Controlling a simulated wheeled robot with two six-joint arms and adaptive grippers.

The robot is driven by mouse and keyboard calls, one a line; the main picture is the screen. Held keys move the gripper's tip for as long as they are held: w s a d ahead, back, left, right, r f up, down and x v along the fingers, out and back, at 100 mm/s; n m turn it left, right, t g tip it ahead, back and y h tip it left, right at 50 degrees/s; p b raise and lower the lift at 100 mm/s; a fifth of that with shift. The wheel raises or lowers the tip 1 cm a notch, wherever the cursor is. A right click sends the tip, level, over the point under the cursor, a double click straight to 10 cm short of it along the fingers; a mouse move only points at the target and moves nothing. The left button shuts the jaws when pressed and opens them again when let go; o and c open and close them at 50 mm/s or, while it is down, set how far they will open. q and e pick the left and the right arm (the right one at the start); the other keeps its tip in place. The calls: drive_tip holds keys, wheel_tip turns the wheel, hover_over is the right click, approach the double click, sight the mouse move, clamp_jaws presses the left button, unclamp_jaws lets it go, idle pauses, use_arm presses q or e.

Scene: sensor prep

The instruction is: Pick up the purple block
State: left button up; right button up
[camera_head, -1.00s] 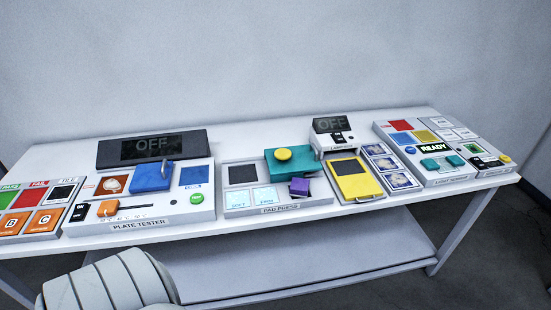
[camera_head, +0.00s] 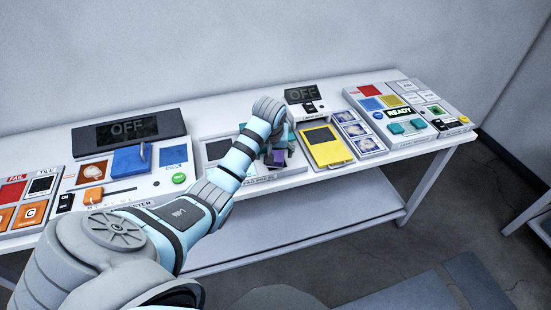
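The purple block (camera_head: 275,159) is on the pad press (camera_head: 264,178) at the front middle of the table, partly covered by my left arm. My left gripper (camera_head: 279,152) is right at the block, with its fingers pointing down over it. Its fingers are small and partly hidden by my wrist, so I cannot tell whether they are open or closed on the block. The teal part of the press is mostly hidden behind the arm. My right gripper is not in view.
The plate tester with a blue block (camera_head: 131,160) stands left of the press. A yellow plate (camera_head: 326,148) and a small OFF display unit (camera_head: 305,95) stand close on the right. Another panel with coloured tiles (camera_head: 409,112) is further right.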

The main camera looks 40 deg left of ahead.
use_arm(q)
drive_tip(key=x, duration=0.2)
drive_tip(key=b+x, duration=0.1)
drive_tip(key=x, duration=0.1)
drive_tip(key=w+b+x, duration=0.1)
drive_tip(key=x, duration=0.2)
drive_tip(key=shift+w+a+r, duration=0.15)
drive_tip(key=shift+a+r, duration=0.05)
drive_tip(key=shift+a, duration=0.2)
drive_tip(key=shift+r, duration=0.1)
drive_tip(key=shift+c, duration=0.2)
drive_tip(key=c, duration=1.3)
drive_tip(key=shift+r, duration=0.15)
drive_tip(key=shift+r, duration=0.3)
wheel_tip(320, 180, up, 19)
drive_tip(key=p, duration=0.2)
drive_tip(key=shift+p, duration=0.35)
drive_tip(key=shift+r, duration=0.1)
